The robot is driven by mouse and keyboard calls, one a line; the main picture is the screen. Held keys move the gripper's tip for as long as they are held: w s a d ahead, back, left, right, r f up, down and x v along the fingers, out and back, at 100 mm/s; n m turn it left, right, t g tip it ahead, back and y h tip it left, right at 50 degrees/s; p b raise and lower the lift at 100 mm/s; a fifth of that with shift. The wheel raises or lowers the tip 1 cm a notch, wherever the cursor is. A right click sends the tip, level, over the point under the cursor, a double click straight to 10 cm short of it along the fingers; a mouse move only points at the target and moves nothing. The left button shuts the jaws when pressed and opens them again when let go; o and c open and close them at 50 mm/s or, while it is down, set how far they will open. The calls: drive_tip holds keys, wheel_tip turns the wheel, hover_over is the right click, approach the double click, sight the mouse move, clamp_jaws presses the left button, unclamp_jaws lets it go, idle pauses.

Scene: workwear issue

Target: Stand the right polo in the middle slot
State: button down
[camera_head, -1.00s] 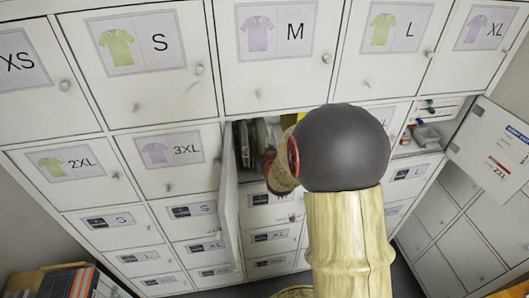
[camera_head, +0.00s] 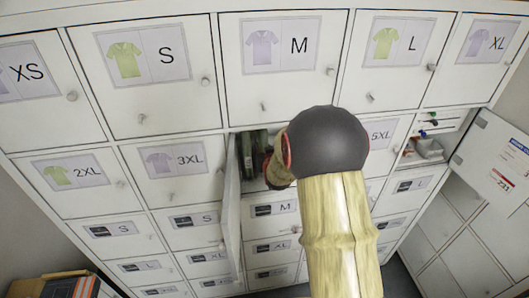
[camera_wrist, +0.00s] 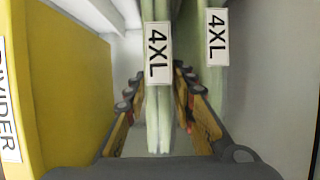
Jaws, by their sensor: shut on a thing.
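In the wrist view, a thin pale green folded polo with a 4XL tag (camera_wrist: 158,110) stands upright between the fingers of my gripper (camera_wrist: 157,80). The fingers are shut on it. A second pale green 4XL polo (camera_wrist: 216,80) stands upright just right of the fingers. A yellow divider (camera_wrist: 75,90) stands to the left, clear of the held polo. In the head view, my gripper (camera_head: 275,172) reaches into the open compartment (camera_head: 243,190). Dark green edges (camera_head: 255,148) show at its left side. My wrist hides the compartment's right part, and I cannot make out the slots there.
The compartment's door (camera_head: 230,215) stands open at its left. Closed locker doors with size labels surround it, such as 3XL (camera_head: 175,160) and M (camera_head: 277,45). An open bay with small items (camera_head: 428,148) and a swung-out door (camera_head: 490,155) are at right.

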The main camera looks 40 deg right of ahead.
drive_tip(key=shift+w+d+f+b, duration=0.15)
drive_tip(key=shift+w+f+b, duration=0.15)
drive_tip(key=shift+f+b, duration=0.35)
drive_tip(key=shift+w+d+f+b, duration=0.15)
drive_tip(key=shift+w+f+b, duration=0.1)
drive_tip(key=shift+f+b, duration=0.35)
drive_tip(key=c, duration=1.4)
unclamp_jaws()
drive_tip(key=shift+f, duration=0.1)
drive_tip(key=shift+s, duration=0.1)
drive_tip(key=v, duration=1.2)
